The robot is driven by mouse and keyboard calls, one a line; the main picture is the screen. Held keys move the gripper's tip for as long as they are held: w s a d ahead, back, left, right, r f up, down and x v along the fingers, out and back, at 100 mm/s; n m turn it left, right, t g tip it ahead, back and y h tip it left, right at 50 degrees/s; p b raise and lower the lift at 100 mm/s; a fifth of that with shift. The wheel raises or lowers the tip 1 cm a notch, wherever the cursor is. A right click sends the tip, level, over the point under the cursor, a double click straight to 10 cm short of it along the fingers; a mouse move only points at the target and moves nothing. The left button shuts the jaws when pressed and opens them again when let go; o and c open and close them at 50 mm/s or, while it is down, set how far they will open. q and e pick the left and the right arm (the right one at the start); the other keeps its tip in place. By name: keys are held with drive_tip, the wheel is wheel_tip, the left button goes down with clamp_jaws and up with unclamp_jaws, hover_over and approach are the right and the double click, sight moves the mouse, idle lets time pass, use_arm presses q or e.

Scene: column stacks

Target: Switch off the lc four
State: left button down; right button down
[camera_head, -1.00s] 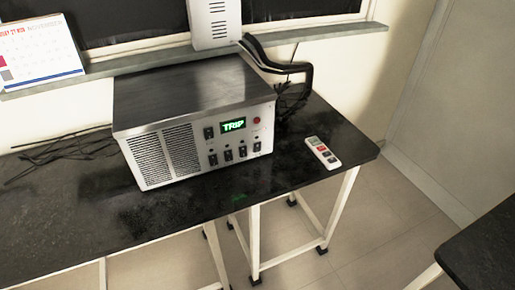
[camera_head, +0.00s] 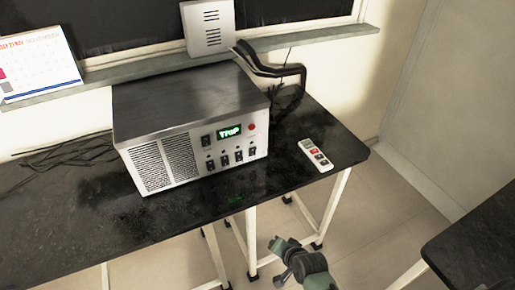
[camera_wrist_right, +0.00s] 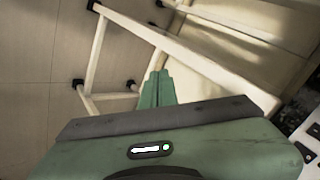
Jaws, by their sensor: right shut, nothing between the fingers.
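A metal box (camera_head: 190,105) with a dark top stands on the black table. Its front panel has a lit green display (camera_head: 229,132) reading "TRIP", a red button (camera_head: 251,127) and a switch left of the display. Below is a row of several small dark switches (camera_head: 225,160). Their labels are too small to read, so I cannot tell which is lc four. My right gripper (camera_head: 275,244) is in front of the table, low and right of the box, touching nothing. In the right wrist view its green fingers (camera_wrist_right: 157,88) are together and empty. My left gripper is not in view.
A white remote (camera_head: 319,155) lies on the table (camera_head: 90,220) right of the box. Dark cables (camera_head: 270,65) run behind the box. A calendar (camera_head: 38,65) and a white slotted box (camera_head: 209,28) are at the window sill. Another dark table (camera_head: 475,250) is at lower right.

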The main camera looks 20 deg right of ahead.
drive_tip(key=w+d+r+m+t+p, duration=0.1)
drive_tip(key=w+r+m+t, duration=0.1)
drive_tip(key=r, duration=1.1)
drive_tip(key=w+d+r+m+t+p, duration=0.1)
drive_tip(key=w+r+m, duration=0.3)
drive_tip(key=r, duration=0.9)
drive_tip(key=shift+w+m+t, duration=0.3)
drive_tip(key=shift+w+t, duration=0.4)
drive_tip(key=shift+w, duration=0.4)
approach(254, 150)
drive_tip(key=f, duration=0.1)
drive_tip(key=w+f, duration=0.1)
drive_tip(key=f, duration=0.1)
drive_tip(key=shift+w+f+p, duration=0.15)
drive_tip(key=shift+w+p, duration=0.15)
drive_tip(key=shift+w, duration=0.05)
drive_tip(key=w, duration=0.3)
drive_tip(key=shift+w+a+p, duration=0.15)
drive_tip(key=shift+a+p, duration=0.15)
drive_tip(key=shift+w, duration=0.35)
drive_tip(key=shift+r, duration=0.25)
